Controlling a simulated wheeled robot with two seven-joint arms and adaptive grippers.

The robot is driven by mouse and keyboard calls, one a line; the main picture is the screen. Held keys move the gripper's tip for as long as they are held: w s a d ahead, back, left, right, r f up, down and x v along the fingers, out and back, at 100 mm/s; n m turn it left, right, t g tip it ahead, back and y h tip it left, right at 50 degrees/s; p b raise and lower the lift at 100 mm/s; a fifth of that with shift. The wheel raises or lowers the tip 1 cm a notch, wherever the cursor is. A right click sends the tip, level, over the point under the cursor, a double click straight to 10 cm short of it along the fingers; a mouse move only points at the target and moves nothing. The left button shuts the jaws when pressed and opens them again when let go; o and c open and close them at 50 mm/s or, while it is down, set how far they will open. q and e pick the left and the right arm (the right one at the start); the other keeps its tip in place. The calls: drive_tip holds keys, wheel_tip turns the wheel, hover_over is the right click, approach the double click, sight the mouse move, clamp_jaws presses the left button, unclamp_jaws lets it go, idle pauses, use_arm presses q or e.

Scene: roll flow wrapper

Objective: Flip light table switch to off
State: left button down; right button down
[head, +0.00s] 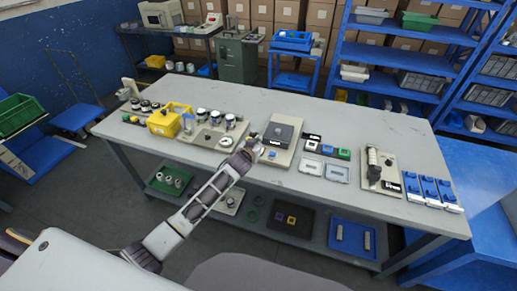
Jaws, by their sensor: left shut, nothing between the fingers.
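My left arm reaches in from the lower left over the grey workbench (375,117). My left gripper (256,147) is shut and empty at the front left edge of a beige unit with a dark square top (278,131), which may be the light table. The gripper covers part of that side. A small blue part (272,154) shows on the unit's front beside the gripper. I cannot make out the switch or its position, or whether the fingers touch anything. My right gripper is not in view.
A yellow box (163,123) and a beige board with several cylinders (213,136) stand left of the gripper. Small blocks and light trays (311,166) lie to the right. Farther right are a labelled panel (378,172) and blue units (436,190). Bench between them is clear.

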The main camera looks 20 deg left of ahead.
use_arm(q)
drive_tip(key=shift+w+f, duration=0.25)
drive_tip(key=shift+w, duration=0.4)
drive_tip(key=shift+s+f, duration=0.15)
drive_tip(key=shift+f, duration=1.95)
